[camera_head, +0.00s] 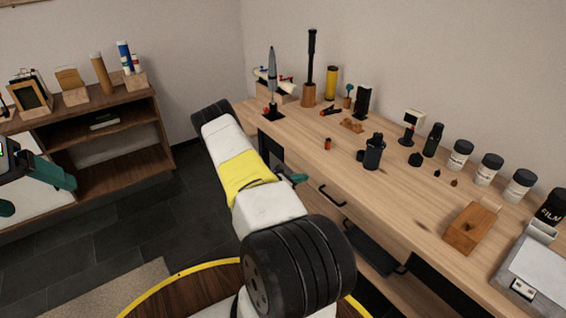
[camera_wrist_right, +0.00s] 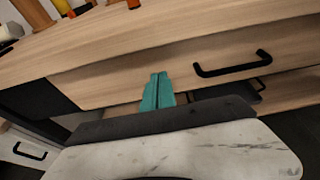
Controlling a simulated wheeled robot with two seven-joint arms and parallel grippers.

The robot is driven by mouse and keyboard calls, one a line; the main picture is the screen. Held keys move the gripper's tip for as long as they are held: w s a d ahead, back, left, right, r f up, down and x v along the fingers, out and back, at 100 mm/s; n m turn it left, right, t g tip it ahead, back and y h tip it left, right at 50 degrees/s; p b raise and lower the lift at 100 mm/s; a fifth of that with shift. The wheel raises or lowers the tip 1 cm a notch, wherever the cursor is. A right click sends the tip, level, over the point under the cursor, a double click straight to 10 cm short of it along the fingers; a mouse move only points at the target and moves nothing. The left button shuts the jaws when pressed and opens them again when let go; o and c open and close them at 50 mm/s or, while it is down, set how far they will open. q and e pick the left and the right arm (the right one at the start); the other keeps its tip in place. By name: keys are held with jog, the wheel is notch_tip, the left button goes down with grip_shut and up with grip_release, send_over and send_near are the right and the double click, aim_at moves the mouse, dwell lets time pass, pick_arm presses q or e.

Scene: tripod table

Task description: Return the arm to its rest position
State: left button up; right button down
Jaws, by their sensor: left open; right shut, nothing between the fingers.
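My right arm (camera_head: 252,180) reaches from the bottom of the head view toward the wooden desk (camera_head: 322,165), with its elbow bent near the desk's left end. My right gripper (camera_head: 298,178) shows only as a small teal tip beside the arm, in front of the desk edge. In the right wrist view the teal fingers (camera_wrist_right: 157,92) are together and empty, against the view of the drawer front (camera_wrist_right: 225,65). My left gripper (camera_head: 36,191) is at the left edge of the head view, open and empty, partly cut off, in front of the low shelf.
Dark floor (camera_head: 160,215) is free between shelf and desk.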

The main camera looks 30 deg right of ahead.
jog(key=w+v, duration=0.1)
jog(key=v, duration=0.9)
jog(key=s+a+r+m+g+y, duration=0.1)
jog(key=s+a+r+m+y, duration=0.25)
jog(key=r, duration=0.45)
jog(key=s+a+r+m+y, duration=0.2)
jog(key=a+r+m, duration=0.25)
jog(key=r, duration=0.35)
jog(key=s+a+r+m+g+y, duration=0.1)
jog(key=s+a+r+m+y, duration=0.25)
jog(key=r, duration=0.45)
jog(key=s+a+r+m+t+y, duration=0.6)
jog(key=s+a+r+t+y, duration=0.1)
jog(key=s+a+r, duration=0.8)
notch_tip(320, 180, up, 4)
jog(key=a, duration=0.2)
jog(key=shift+s+a+r+m+y, duration=0.15)
jog(key=shift+s+a+m+y, duration=0.2)
jog(key=shift+s+y, duration=0.05)
